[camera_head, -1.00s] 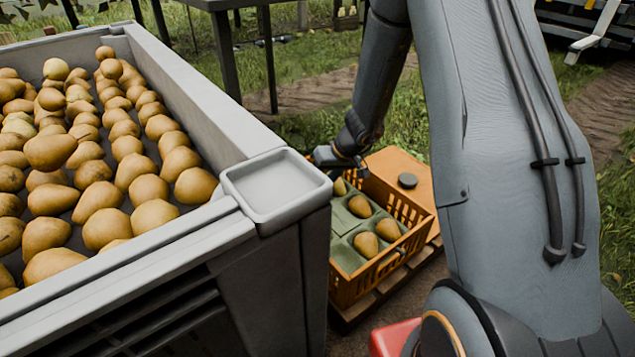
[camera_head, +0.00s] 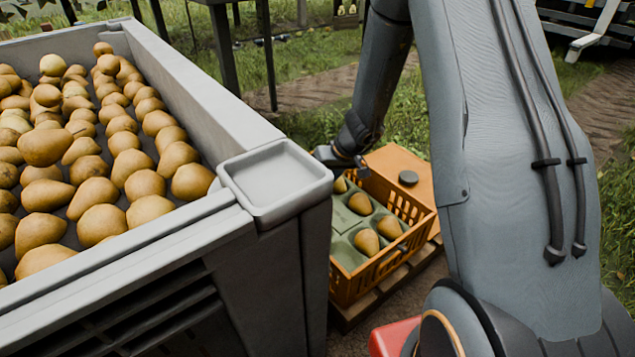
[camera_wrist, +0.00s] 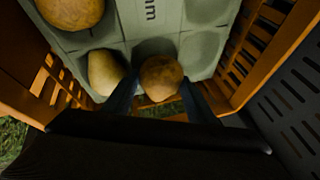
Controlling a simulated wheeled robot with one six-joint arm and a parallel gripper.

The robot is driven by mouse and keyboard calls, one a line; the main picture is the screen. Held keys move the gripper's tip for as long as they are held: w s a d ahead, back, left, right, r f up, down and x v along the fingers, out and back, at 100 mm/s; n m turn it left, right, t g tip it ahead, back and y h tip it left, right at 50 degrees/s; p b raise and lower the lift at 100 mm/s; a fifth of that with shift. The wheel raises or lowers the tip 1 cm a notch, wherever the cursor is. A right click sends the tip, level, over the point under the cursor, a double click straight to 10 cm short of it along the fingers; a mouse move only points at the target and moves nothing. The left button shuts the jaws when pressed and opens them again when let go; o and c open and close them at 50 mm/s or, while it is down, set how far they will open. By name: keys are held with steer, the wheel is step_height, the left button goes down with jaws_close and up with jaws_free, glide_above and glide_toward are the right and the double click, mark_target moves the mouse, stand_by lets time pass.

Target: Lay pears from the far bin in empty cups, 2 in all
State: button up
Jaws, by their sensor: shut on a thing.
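My gripper (camera_wrist: 160,98) is shut on a brown pear (camera_wrist: 161,78), low over the green-grey cup tray (camera_wrist: 138,22) in the orange crate (camera_head: 345,288). Whether the pear touches the tray, I cannot tell. A paler pear (camera_wrist: 105,72) lies in the cup just left of it, and another pear (camera_wrist: 72,10) sits at the upper left. Cups at the right (camera_wrist: 202,50) look empty. In the head view, several pears (camera_head: 366,242) show in the tray; my gripper is mostly hidden at the crate's far left. The large grey bin (camera_head: 190,85) at left holds many pears (camera_head: 100,222).
A grey square corner tray (camera_head: 275,180) caps the bin's near corner beside the crate. The crate's slatted walls (camera_wrist: 268,45) stand close around my gripper. Grass lies beyond.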

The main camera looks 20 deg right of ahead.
steer(key=shift+f+b, duration=0.3)
steer(key=shift+b, duration=0.1)
stand_by(0.3)
steer(key=o, duration=1.2)
steer(key=shift+o, duration=0.2)
steer(key=p+v, duration=0.4)
steer(key=v, duration=0.4)
steer(key=shift+r, duration=0.15)
